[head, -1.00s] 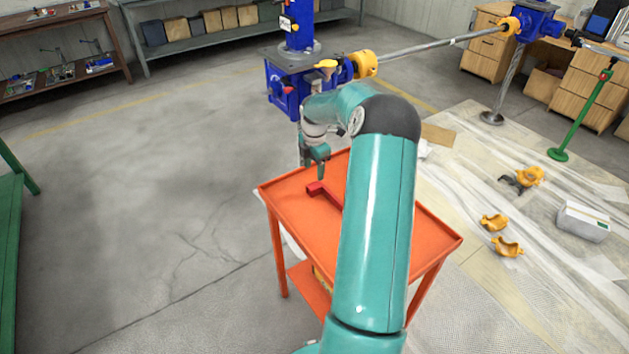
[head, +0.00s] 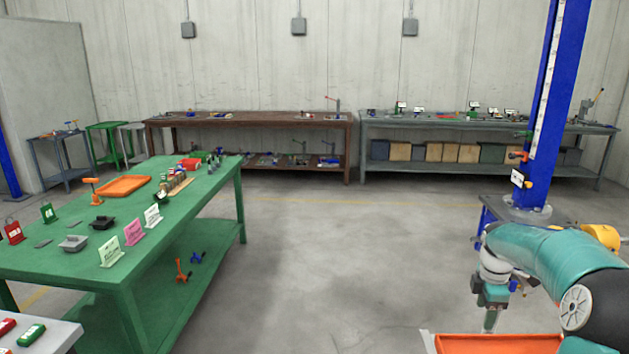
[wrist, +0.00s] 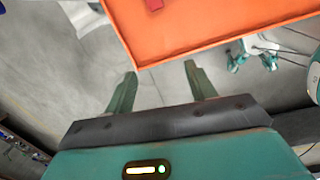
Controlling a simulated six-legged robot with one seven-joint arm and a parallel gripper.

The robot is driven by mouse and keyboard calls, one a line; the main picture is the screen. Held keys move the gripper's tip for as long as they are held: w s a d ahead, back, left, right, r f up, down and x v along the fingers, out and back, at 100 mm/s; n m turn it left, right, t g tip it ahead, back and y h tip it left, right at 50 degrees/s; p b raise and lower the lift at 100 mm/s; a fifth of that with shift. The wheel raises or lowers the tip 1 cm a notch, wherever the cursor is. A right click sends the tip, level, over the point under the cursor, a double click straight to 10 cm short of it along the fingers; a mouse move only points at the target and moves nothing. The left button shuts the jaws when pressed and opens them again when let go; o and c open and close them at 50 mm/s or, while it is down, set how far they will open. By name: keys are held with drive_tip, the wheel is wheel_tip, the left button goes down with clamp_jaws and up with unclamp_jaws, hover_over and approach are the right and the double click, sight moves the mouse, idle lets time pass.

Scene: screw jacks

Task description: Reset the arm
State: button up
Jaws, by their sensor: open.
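My gripper (head: 491,318) hangs at the lower right of the head view, pointing down at the left end of the orange cart (head: 490,345). My teal arm bends above the cart. In the wrist view my gripper (wrist: 158,88) shows two green fingers spread apart with nothing between them. The orange cart top (wrist: 215,32) lies beyond the fingertips. A small part of a red object (wrist: 154,5) shows on it at the top edge of the wrist view.
A blue screw jack column (head: 550,120) stands behind my arm. A green table (head: 125,215) with signs, a tray and small parts is at left. A brown bench (head: 250,122) and a grey bench (head: 480,128) line the back wall. The middle floor is clear.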

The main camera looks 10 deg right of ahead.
drive_tip(key=s+a+r+m+t, duration=0.1)
drive_tip(key=s+a+r+m, duration=0.2)
drive_tip(key=a, duration=0.4)
drive_tip(key=s+a+r+m+h, duration=0.1)
drive_tip(key=s+a+r, duration=0.1)
drive_tip(key=a+r, duration=0.45)
drive_tip(key=s+a+r+m+t, duration=0.1)
drive_tip(key=s+a+r+m, duration=0.15)
drive_tip(key=a, duration=0.65)
drive_tip(key=s+a+m+t+y, duration=0.2)
drive_tip(key=s+a+m, duration=0.5)
drive_tip(key=s+a, duration=0.5)
drive_tip(key=s+t, duration=0.1)
drive_tip(key=s, duration=0.3)
drive_tip(key=shift+a+f, duration=0.15)
